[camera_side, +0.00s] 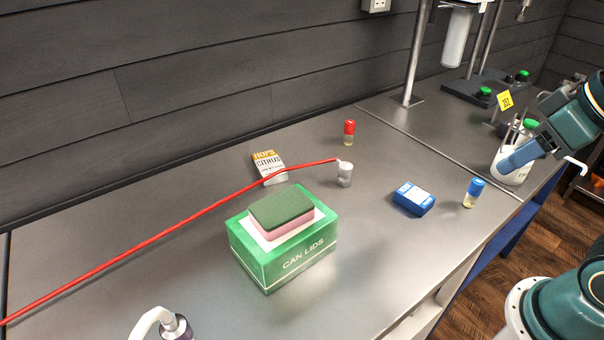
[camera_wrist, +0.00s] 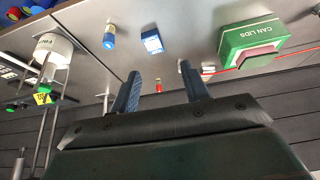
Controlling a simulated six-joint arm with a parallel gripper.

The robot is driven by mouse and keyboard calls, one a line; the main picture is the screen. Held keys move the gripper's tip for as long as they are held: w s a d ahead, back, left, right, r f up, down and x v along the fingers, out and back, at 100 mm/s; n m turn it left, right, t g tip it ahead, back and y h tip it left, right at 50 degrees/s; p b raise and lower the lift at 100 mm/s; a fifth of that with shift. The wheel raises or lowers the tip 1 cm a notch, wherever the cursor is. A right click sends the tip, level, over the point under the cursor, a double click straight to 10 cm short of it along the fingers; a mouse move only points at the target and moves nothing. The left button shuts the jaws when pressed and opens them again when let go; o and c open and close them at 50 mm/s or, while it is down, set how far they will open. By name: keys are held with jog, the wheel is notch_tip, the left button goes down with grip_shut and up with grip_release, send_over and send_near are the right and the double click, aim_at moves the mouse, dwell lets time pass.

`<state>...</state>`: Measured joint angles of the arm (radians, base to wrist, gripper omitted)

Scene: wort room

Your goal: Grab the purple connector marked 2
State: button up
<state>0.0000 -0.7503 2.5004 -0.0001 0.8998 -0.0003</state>
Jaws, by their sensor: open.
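A connector with a grey top and a dark purple body (camera_side: 176,329) stands at the bottom edge of the side view, with a white hose (camera_side: 146,321) bending from it. It is cut off by the frame, and no number can be read on it. I cannot find it in the wrist view. My gripper (camera_side: 513,160) is at the far right of the side view, in front of a white tub and well away from the connector. In the wrist view its two blue fingers (camera_wrist: 163,82) are apart, with nothing held between them.
A green CAN LIDS box (camera_side: 270,265) with a sponge (camera_side: 282,209) on top stands mid-bench. A red hose (camera_side: 170,228) runs left from a silver connector (camera_side: 345,176). A blue box (camera_side: 413,198), blue-capped vial (camera_side: 473,193), red-capped vial (camera_side: 349,132) and white tub (camera_side: 512,172) stand around.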

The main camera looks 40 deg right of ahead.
dwell(0.3)
jog(key=o, duration=0.3)
